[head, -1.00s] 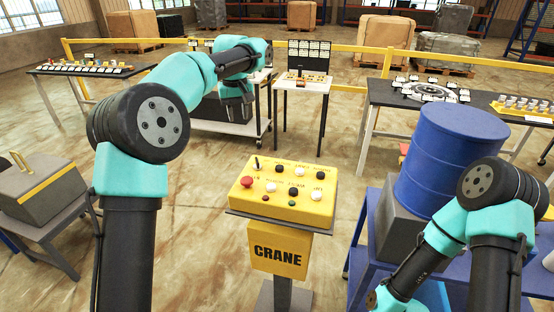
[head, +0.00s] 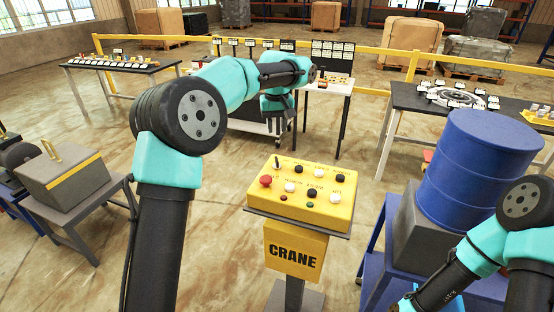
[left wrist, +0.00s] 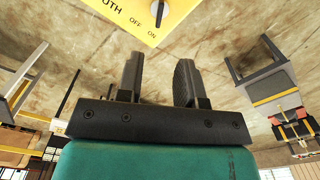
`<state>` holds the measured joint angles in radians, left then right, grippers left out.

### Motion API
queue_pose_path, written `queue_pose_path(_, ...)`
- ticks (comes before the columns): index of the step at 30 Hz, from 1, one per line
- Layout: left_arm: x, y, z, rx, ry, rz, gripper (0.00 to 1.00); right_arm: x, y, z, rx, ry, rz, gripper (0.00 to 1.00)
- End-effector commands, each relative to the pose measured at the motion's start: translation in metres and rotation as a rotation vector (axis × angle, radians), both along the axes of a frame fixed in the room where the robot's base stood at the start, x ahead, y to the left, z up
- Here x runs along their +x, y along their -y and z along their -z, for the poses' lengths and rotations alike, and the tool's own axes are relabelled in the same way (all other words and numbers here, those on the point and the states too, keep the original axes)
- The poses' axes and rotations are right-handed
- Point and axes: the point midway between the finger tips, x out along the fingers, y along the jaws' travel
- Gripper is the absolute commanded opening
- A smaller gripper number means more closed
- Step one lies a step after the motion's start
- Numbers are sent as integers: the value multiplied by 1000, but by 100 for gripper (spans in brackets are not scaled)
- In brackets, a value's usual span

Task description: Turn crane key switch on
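The yellow crane panel (head: 328,213) stands on a pedestal marked CRANE in the head view. Its key switch (head: 277,163) is at the panel's far left corner. In the left wrist view the key switch (left wrist: 159,12) is a round grey dial with a dark grip, beside OFF and ON labels, at the top edge. I cannot tell which label it points to. My left gripper (head: 277,121) hangs beyond the panel's far edge, apart from the switch. Its two fingers (left wrist: 158,62) are open and empty in the left wrist view. My right gripper is out of view.
The panel carries several buttons, including a red one (head: 266,180). A blue barrel (head: 478,170) stands to the right and a grey box (head: 65,180) on a table to the left. Behind are a cart and a white table (head: 330,86). The floor around the pedestal is clear.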

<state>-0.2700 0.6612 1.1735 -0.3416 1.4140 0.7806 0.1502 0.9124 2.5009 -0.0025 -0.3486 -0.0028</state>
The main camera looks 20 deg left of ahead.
Motion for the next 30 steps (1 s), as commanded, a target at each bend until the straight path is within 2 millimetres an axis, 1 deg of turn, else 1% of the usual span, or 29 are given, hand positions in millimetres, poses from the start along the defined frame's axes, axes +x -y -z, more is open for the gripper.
queue_pose_path(1,-1,0,10,1,-4,0,34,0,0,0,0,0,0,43)
queue_pose_path(3,-1,0,22,1,-4,0,34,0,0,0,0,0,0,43)
queue_pose_path(18,-1,0,105,1,-3,0,34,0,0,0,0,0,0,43)
queue_pose_path(24,0,0,123,0,0,-1,34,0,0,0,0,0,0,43)
queue_pose_path(30,0,0,127,-1,0,0,34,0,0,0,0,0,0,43)
